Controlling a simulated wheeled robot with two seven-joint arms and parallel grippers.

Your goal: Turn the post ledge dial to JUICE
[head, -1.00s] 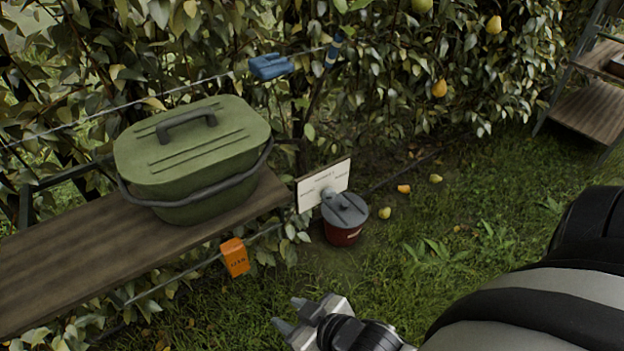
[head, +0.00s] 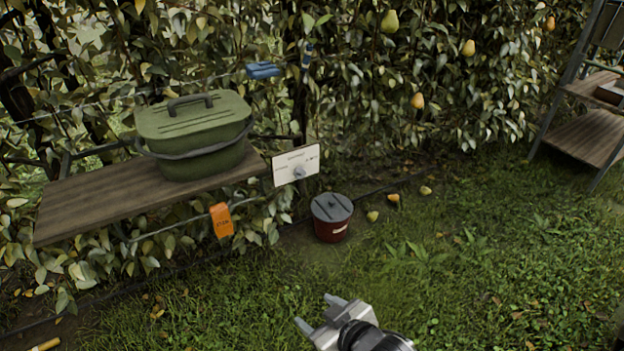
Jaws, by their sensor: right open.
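The dial (head: 299,172) is a small grey knob on a white plate (head: 284,178) at the right end of the wooden ledge. The plate carries small dark lettering at its top, left and right, too small to read. I cannot tell which way the knob points. My right gripper (head: 318,311) is low in the middle of the head view, open and empty. It is in front of and below the dial, well apart from it. My left gripper is not in view.
A green lidded container (head: 200,152) stands on the wooden ledge (head: 95,203). An orange tag (head: 222,220) hangs below it. A dark red lidded bucket (head: 331,228) stands on the grass under the plate. A shelf stand (head: 590,135) is at right. The grass between is clear.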

